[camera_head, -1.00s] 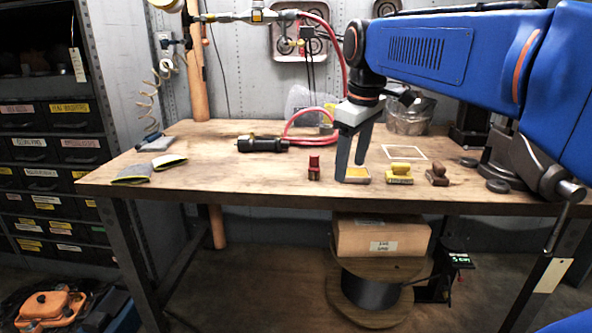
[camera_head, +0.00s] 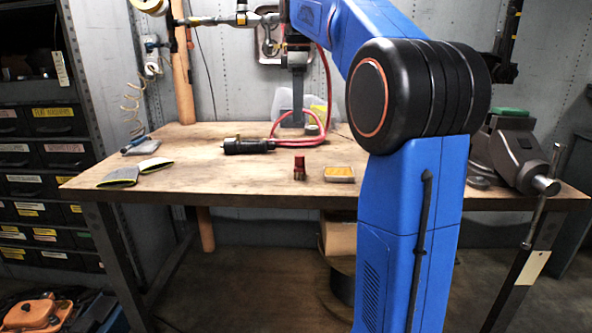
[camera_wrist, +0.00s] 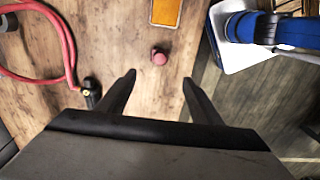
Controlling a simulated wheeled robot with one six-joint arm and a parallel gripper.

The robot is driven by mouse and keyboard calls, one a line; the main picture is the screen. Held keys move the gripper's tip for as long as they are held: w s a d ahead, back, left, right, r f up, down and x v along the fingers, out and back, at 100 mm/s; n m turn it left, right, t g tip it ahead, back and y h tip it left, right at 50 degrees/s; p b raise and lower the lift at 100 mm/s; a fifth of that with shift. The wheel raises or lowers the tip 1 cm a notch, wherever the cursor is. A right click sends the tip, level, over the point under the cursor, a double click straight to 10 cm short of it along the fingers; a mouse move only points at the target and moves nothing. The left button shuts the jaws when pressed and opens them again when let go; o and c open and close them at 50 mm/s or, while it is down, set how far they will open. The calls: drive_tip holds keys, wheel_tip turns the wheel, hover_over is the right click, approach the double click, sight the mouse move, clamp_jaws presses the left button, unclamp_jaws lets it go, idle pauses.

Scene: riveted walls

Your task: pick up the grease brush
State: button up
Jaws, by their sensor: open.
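I cannot surely tell which thing is the grease brush. A small upright red piece (camera_head: 300,168) stands near the bench's front edge; its round top shows in the wrist view (camera_wrist: 159,57). Beside it lies a shallow tray with an orange-yellow pad (camera_head: 339,173), also at the top of the wrist view (camera_wrist: 166,12). My gripper (camera_head: 291,124) is over the back of the bench, behind the red piece. In the wrist view, its two fingers (camera_wrist: 159,79) are apart and empty, with the red piece just beyond their tips. My arm hides part of the bench's right side.
A black tool (camera_head: 248,146) with a red hose (camera_head: 326,105) lies left of my gripper. Grey gloves (camera_head: 120,176) lie at the bench's left front. A vise (camera_head: 520,155) stands at the right. Bare wood (camera_head: 225,175) lies between gloves and red piece.

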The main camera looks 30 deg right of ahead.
sight(298, 155)
wheel_tip(298, 155, down, 16)
drive_tip(key=shift+w+r, duration=0.1)
drive_tip(key=shift+r, duration=0.05)
drive_tip(key=c, duration=1.2)
